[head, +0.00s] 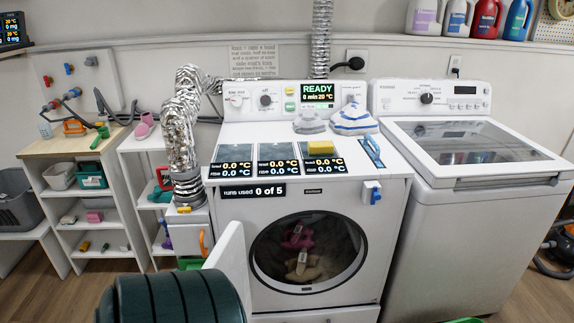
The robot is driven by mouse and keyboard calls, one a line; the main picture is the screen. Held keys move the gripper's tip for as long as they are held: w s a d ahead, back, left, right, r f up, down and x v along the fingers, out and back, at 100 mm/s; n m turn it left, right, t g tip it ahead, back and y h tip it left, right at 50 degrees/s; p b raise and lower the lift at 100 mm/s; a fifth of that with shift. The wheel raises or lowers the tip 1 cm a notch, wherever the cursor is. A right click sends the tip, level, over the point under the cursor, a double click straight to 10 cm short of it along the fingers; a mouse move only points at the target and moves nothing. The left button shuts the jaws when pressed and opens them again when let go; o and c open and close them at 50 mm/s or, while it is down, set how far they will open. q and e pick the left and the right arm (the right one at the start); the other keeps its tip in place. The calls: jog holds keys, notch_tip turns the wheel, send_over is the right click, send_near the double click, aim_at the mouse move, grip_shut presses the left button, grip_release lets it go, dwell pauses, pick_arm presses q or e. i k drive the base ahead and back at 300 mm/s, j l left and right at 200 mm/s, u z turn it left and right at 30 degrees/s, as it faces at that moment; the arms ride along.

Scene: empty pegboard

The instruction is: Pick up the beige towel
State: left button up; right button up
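A beige cloth (303,271), which looks like the beige towel, lies crumpled low in the round drum opening of the white dryer (266,230). A pink-red cloth (297,237) lies just above and behind it. Small pale tags or clips show on both. The drum interior is dark, so the cloth's full outline is hard to tell. Neither of my grippers shows in the head view.
A white panel (228,262) juts forward left of the opening. A dark green ridged rounded object (172,300) fills the bottom left foreground. Grey (308,123) and blue-striped (353,121) cloths lie on the dryer top. A washer (468,225) stands right; shelves (90,215) stand left.

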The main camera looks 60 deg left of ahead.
aim_at(303, 268)
jog(key=i+j+u, duration=0.15)
jog(key=i+u, duration=0.2)
jog(key=u, duration=0.15)
jog(key=i+u, duration=0.35)
jog(key=u, duration=0.15)
jog(key=i+u, duration=0.15)
jog(key=i, duration=0.15)
